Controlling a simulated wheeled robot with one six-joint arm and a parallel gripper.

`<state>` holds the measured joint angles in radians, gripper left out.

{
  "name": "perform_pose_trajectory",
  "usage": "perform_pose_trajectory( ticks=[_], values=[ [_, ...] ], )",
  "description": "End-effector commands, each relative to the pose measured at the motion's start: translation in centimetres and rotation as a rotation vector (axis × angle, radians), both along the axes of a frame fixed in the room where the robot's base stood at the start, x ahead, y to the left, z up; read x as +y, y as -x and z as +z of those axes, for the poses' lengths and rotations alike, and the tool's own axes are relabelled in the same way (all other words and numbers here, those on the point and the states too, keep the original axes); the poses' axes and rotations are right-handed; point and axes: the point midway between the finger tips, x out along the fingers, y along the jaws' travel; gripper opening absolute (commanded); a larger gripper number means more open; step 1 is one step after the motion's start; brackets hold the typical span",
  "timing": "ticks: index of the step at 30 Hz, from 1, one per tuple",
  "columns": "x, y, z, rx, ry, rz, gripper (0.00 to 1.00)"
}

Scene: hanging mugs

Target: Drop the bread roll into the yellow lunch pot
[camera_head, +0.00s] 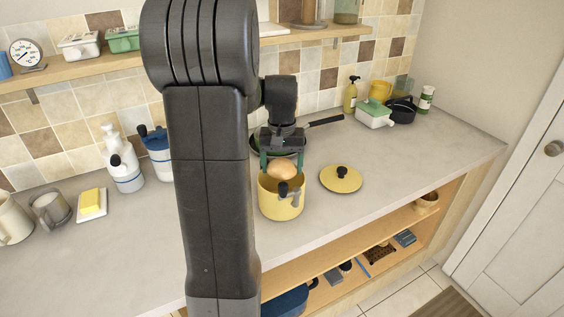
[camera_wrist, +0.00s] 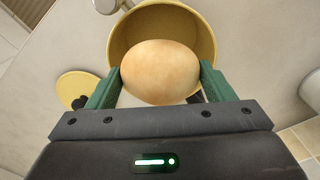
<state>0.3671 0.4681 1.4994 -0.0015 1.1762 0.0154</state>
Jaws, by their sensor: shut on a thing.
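The bread roll (camera_head: 281,165) is round and light brown. My gripper (camera_head: 281,160) is shut on it, with a green finger on either side. The yellow lunch pot (camera_head: 281,204) stands open on the counter, its lid off. The roll is held over the pot's mouth in the head view. In the wrist view the roll (camera_wrist: 160,72) lies between the fingertips and the pot's yellow rim (camera_wrist: 206,35) shows around and behind it. The roll and my gripper hide much of the pot's inside.
A yellow lid (camera_head: 341,179) with a dark knob lies on the counter right of the pot. A dark pan (camera_head: 262,148) is behind my gripper. A blue-and-white container (camera_head: 158,160) stands to the left. The counter at front right is clear.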

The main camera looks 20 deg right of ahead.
Motion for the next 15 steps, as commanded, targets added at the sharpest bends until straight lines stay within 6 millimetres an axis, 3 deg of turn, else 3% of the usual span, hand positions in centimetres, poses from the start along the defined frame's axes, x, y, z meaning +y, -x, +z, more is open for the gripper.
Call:
perform_pose_trajectory(
  ticks=[14,15],
  values=[
    [0.0,-0.01,-0.08,-0.001,0.0,0.0,0.53],
    [0.0,-0.01,-0.08,-0.001,0.0,0.0,0.77]
  ],
)
